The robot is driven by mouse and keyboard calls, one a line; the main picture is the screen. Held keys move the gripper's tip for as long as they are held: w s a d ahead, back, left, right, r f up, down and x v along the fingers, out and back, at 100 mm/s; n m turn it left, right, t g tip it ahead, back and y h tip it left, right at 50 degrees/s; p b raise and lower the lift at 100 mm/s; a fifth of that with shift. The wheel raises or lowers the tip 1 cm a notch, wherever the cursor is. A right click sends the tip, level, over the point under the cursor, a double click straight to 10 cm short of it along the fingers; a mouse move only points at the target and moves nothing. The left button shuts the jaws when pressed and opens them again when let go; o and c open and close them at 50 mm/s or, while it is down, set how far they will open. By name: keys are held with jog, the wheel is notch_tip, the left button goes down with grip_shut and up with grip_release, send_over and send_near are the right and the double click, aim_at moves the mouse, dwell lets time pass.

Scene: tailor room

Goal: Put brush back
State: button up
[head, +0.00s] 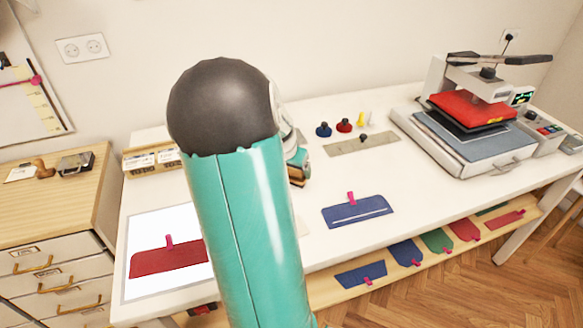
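My teal and black arm fills the middle of the head view and hides much of the table. Past its right side, a small part of what seems to be my gripper (297,157) shows above the white table (420,205). Its fingers cannot be made out. A small brown and dark block (297,174) shows just below it; I cannot tell if this is the brush, or if it is held. A small brown wooden-handled item (43,169) lies on the wooden cabinet at left; I cannot tell whether it is a brush.
A heat press (480,115) with a red pad stands at the right. A blue pocket piece (357,212) and a grey strip (361,144) lie on the table. A red piece (168,260) lies on a white panel at left. A wooden box (150,160) stands behind.

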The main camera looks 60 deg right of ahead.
jog(key=v, duration=1.2)
jog(key=shift+a+r, duration=0.1)
jog(key=shift+r, duration=0.05)
jog(key=w+a+r+n+t+y, duration=0.15)
jog(key=w+a+n, duration=0.25)
jog(key=a, duration=0.6)
jog(key=w+a+r+n+t, duration=0.2)
jog(key=w+a+n, duration=0.25)
jog(key=a, duration=0.65)
jog(key=s+a+n+t+y, duration=0.1)
jog(key=a+n, duration=0.3)
jog(key=a, duration=0.7)
jog(key=s+a+r+n+t+y, duration=0.1)
jog(key=a+n, duration=0.4)
jog(key=a, duration=0.7)
jog(key=s+y, duration=0.1)
jog(key=s, duration=0.1)
jog(key=shift+s+r, duration=0.3)
jog(key=shift+s, duration=0.05)
jog(key=shift+n, duration=0.25)
jog(key=shift+c, duration=0.2)
